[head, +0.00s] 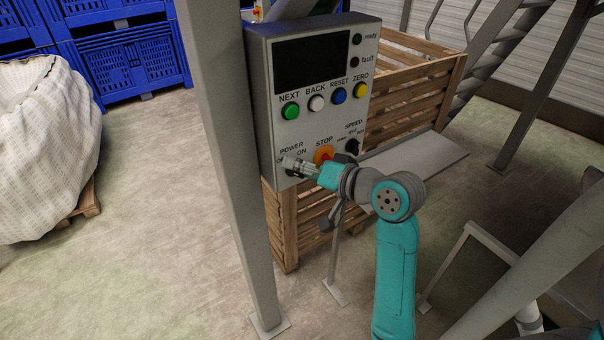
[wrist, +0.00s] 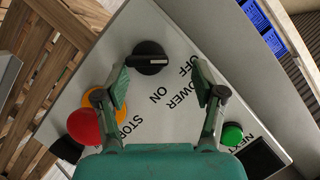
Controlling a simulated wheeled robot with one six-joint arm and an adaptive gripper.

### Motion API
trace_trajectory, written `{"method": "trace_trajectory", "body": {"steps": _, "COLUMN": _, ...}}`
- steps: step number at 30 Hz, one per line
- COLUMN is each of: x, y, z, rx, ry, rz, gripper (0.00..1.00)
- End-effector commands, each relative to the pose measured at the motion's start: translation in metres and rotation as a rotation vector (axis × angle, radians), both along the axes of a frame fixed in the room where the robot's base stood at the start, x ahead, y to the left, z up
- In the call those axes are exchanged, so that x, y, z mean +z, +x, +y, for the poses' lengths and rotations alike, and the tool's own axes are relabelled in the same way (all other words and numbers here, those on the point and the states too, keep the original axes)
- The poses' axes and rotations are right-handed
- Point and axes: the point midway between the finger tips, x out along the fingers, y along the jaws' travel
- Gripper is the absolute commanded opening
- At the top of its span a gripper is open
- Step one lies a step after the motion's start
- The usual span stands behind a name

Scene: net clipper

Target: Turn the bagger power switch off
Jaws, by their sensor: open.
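The bagger control box (head: 262,75) is grey with a black screen and labelled buttons. Its power switch (wrist: 148,58) is a black rotary knob with a raised bar, beside the OFF and ON labels in the wrist view. I cannot tell which label the bar points to. In the head view my gripper (head: 286,164) is in front of the POWER label area and mostly hides the knob. In the wrist view my gripper (wrist: 162,80) is open, with the left fingertip close to the knob and the right fingertip over the lettering. Nothing is held between the fingers.
The red stop button (wrist: 84,126) on its orange base is close by the left finger. The green NEXT button (wrist: 232,134) is near the right finger. A grey post (head: 222,150) stands left of the box. A wooden crate (head: 410,85) stands behind it.

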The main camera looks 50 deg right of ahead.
Motion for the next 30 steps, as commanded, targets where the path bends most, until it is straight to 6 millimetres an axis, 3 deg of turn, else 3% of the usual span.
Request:
{"method": "trace_trajectory", "body": {"steps": 6, "x": 0.038, "y": 0.0, "z": 0.0, "rx": -0.001, "ry": -0.006, "rz": -0.008, "gripper": 0.69}}
{"method": "trace_trajectory", "body": {"steps": 15, "x": 0.072, "y": 0.0, "z": 0.0, "rx": 0.001, "ry": -0.003, "rz": -0.004, "gripper": 0.69}}
{"method": "trace_trajectory", "body": {"steps": 30, "x": 0.081, "y": 0.0, "z": 0.0, "rx": 0.001, "ry": 0.0, "rz": -0.001, "gripper": 0.69}}
